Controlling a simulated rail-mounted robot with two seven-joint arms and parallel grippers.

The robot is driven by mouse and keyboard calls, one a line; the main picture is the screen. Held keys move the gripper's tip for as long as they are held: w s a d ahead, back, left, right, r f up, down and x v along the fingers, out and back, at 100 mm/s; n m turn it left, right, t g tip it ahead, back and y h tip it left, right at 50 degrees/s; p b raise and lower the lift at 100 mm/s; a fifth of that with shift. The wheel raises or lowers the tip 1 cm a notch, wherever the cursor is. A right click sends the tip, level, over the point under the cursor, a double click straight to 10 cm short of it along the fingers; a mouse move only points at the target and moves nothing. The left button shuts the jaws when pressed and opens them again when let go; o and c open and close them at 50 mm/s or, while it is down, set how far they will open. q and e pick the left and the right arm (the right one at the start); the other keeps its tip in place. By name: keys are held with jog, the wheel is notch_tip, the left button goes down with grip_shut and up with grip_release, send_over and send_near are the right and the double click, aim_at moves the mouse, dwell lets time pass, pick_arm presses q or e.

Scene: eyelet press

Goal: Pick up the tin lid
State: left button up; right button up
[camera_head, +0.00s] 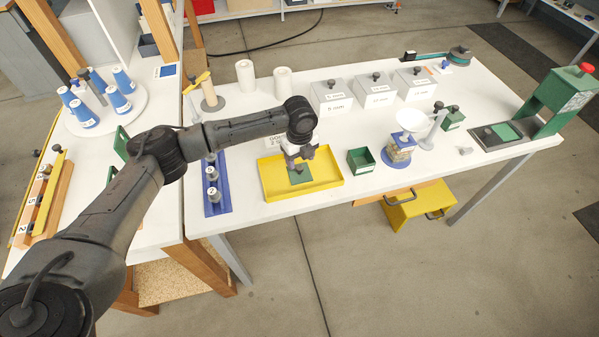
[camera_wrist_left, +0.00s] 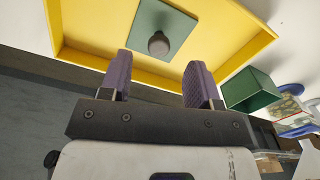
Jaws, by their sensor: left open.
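The tin lid, a flat green square with a round grey knob, lies in the yellow tray (camera_head: 335,184). In the head view the lid (camera_head: 301,176) shows partly below my gripper. In the left wrist view the lid (camera_wrist_left: 178,27) is just beyond my fingertips, its knob (camera_wrist_left: 158,43) roughly in line with the gap between them. My left gripper (camera_head: 299,158) is open and empty above the tray; its two purple fingers (camera_wrist_left: 158,72) are apart and do not hold the knob. An open green tin (camera_head: 361,160) stands right of the tray. My right gripper is not in view.
A blue rack (camera_head: 217,197) with grey-topped pieces stands left of the tray. A small scale (camera_head: 400,150) stands right of the green tin. White labelled boxes (camera_head: 331,97) line the back. A green press (camera_head: 555,100) is at the right end.

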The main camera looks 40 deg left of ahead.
aim_at(299, 167)
pick_arm(q)
notch_tip(299, 167, down, 5)
jog(key=shift+s+r+b, duration=0.1)
jog(key=shift+b, duration=0.4)
jog(key=shift+c, duration=0.3)
jog(key=c, duration=0.9)
jog(key=shift+c, duration=0.2)
